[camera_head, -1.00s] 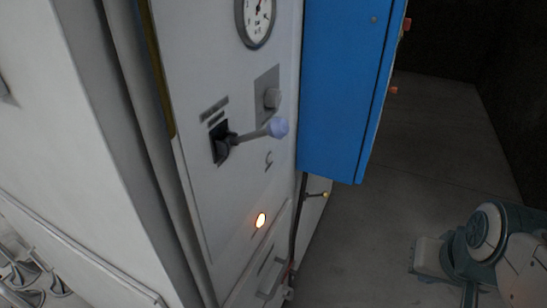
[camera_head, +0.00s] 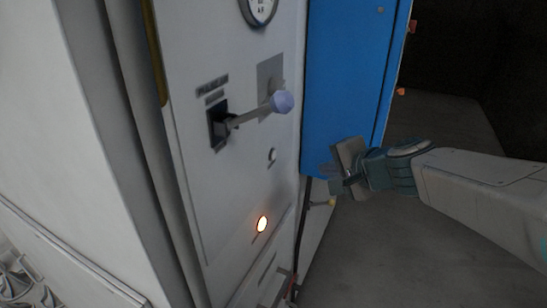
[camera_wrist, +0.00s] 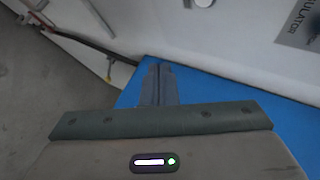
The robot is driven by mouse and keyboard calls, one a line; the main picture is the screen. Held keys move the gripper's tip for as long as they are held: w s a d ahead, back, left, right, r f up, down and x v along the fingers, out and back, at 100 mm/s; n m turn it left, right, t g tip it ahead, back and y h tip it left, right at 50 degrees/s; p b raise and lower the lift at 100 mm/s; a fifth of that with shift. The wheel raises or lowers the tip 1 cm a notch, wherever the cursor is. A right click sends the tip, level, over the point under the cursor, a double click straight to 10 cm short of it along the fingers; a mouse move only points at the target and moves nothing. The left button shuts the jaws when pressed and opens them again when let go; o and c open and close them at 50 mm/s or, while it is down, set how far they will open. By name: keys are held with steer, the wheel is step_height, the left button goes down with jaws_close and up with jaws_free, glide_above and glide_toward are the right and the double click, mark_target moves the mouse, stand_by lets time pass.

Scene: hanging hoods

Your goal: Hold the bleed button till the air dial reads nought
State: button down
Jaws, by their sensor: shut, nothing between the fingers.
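The pale panel (camera_head: 235,185) carries a round dial (camera_head: 259,9) at the top edge of the head view; most of its face is cut off, so I cannot read it. A small round silver button (camera_head: 272,155) sits below the lever; I cannot tell for certain that it is the bleed button. My gripper (camera_head: 327,177) is right of the panel, in front of the blue cabinet's lower edge, apart from the button. Its fingers are shut and empty, and they also show in the wrist view (camera_wrist: 158,84).
A lever with a pale blue knob (camera_head: 282,102) sticks out above the button. The blue cabinet (camera_head: 345,85) stands right of the panel. A label ending "ULATOR" (camera_wrist: 299,24) shows in the wrist view. Open floor (camera_head: 370,260) lies at right.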

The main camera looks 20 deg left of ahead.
mark_target(273, 155)
steer(key=a+p, duration=0.1)
steer(key=a, duration=0.7)
steer(key=shift+w+a+p, duration=0.3)
steer(key=shift+a+p, duration=0.1)
steer(key=shift+a, duration=0.1)
stand_by(1.9)
steer(key=shift+a, duration=0.3)
steer(key=shift+a, duration=0.4)
stand_by(1.5)
steer(key=shift+d, duration=0.1)
stand_by(1.9)
steer(key=shift+d+b, duration=0.35)
steer(key=shift+d, duration=0.35)
